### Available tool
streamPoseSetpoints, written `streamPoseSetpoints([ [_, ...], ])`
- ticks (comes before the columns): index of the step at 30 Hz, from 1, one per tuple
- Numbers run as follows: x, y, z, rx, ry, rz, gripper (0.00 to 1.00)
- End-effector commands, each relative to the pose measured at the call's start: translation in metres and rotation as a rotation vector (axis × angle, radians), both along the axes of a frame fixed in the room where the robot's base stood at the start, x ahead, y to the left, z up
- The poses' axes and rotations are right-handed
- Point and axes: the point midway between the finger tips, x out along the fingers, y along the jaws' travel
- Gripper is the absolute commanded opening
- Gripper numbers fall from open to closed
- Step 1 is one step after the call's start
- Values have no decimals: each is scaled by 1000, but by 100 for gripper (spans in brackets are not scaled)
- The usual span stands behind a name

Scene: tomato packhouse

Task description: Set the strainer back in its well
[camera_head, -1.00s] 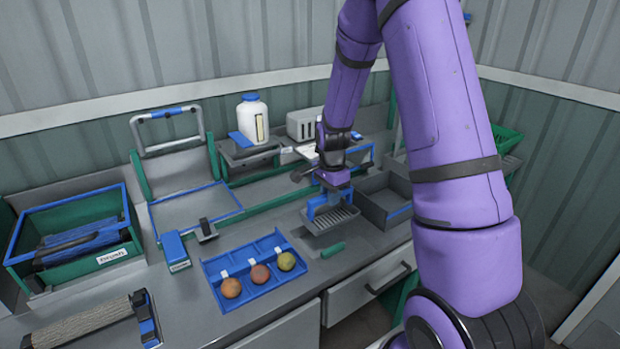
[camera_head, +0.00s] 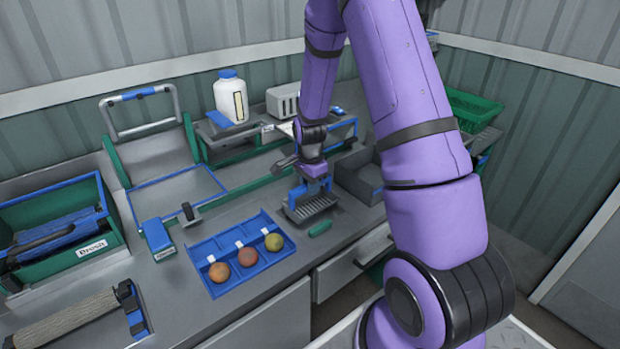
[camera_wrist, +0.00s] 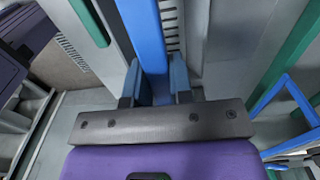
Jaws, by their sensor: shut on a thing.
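The strainer (camera_head: 312,207) is a grey slatted tray with a blue upright handle. My gripper (camera_head: 312,183) is shut on that handle, above the slats. In the wrist view, the gripper fingers (camera_wrist: 157,88) sit either side of the blue handle (camera_wrist: 143,30), and a strip of the strainer's slats (camera_wrist: 172,30) shows beyond it. The strainer looks roughly level, at or just above the counter. I cannot tell whether it touches anything beneath. The well is not clearly seen; the strainer and arm may hide it.
A green piece (camera_head: 320,229) lies close in front of the strainer. A blue tray (camera_head: 209,270) with three round fruits is to the left. A grey open box (camera_head: 358,178) stands close on the right. A white jar (camera_head: 231,96) stands on a shelf behind.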

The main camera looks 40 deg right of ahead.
Motion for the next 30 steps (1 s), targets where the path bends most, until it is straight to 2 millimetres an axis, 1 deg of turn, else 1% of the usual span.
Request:
streamPoseSetpoints([
  [6,0,0,-20,1,2,0,0],
  [15,0,0,-39,0,1,1,0],
  [21,0,0,-44,0,0,0,0],
  [30,0,0,-45,0,0,0,0],
])
